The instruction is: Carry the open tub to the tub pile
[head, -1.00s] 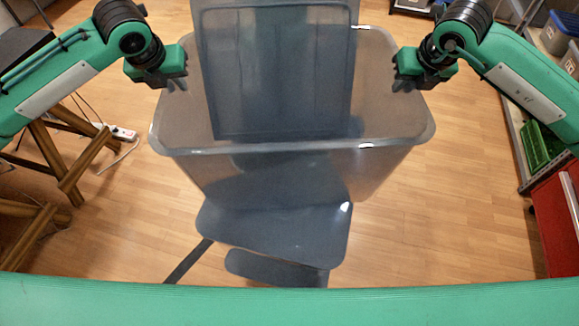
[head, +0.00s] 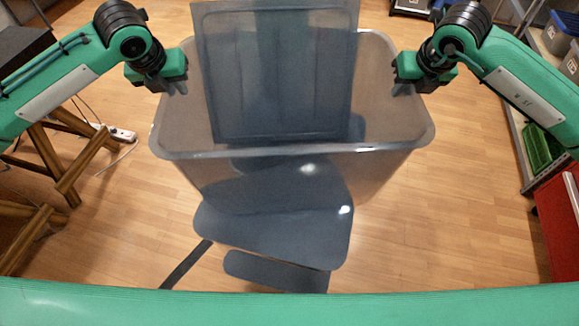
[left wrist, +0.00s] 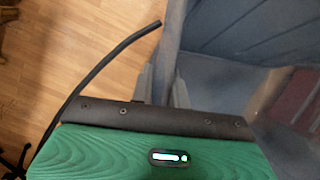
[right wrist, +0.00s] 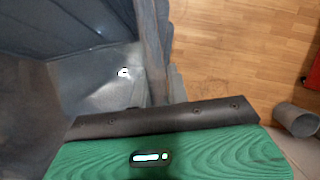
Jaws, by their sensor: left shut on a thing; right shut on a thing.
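The open tub (head: 400,150) is a large, see-through grey box in the middle of the head view, its open top facing up. My left gripper (head: 178,85) is shut on its left rim, and my right gripper (head: 402,86) is shut on its right rim. The tub hangs level between them, above the floor. Its wall also shows in the left wrist view (left wrist: 200,65) and the right wrist view (right wrist: 110,85). A flat grey panel (head: 275,70) with a raised border shows upright within the tub's outline; I cannot tell what it rests on. I cannot make out a tub pile.
A wooden trestle (head: 85,165) stands at the left, near a white power strip (head: 122,134) with cables. At the right are shelves with grey bins (head: 558,35), a green crate (head: 540,148) and a red cabinet (head: 558,225). Wooden floor (head: 450,200) is clear on both sides of the tub.

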